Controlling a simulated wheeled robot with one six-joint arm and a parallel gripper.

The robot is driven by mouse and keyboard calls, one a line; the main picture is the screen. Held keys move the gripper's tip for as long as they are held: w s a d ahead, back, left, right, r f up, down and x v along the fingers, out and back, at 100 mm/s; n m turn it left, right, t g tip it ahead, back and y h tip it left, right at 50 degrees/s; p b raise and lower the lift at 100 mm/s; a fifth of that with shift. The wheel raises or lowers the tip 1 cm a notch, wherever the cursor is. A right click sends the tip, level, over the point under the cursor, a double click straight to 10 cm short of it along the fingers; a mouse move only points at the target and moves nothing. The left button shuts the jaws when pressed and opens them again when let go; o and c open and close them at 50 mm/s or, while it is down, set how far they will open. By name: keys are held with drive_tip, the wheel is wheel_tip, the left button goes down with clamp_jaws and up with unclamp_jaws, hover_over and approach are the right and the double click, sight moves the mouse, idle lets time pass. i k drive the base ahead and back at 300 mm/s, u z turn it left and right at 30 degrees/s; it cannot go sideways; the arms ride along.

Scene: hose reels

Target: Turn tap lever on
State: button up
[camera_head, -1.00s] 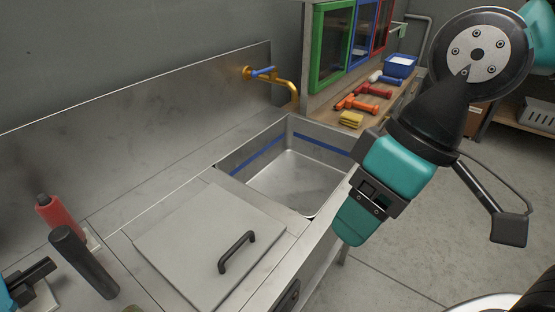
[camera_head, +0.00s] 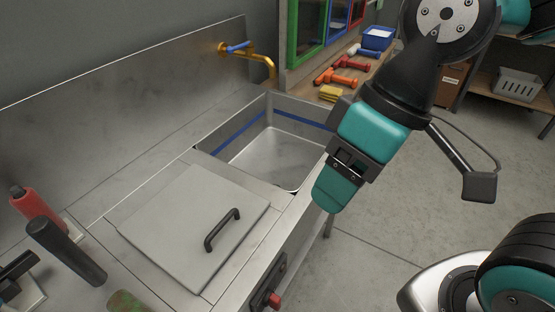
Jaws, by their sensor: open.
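A brass tap (camera_head: 263,58) comes out of the steel splashback and curves over the sink. Its blue lever (camera_head: 238,47) sits on top of the valve body, near the wall, and lies about level. My gripper (camera_head: 327,190) is open and empty, its teal end pointing down in front of the sink's right side. It is well apart from the tap and lever, to the right and nearer to me. The gap between its fingers is hard to see from this angle.
The steel sink (camera_head: 275,155) lies below the tap. A grey lid (camera_head: 185,235) with a black handle covers the counter beside it. Red (camera_head: 38,208) and black (camera_head: 65,250) upright handles stand at left. A wooden bench with tools (camera_head: 350,70) is behind.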

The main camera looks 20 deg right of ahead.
sight(230, 50)
drive_tip(key=z, duration=1.3)
drive_tip(key=i, duration=1.15)
drive_tip(key=u, duration=1.45)
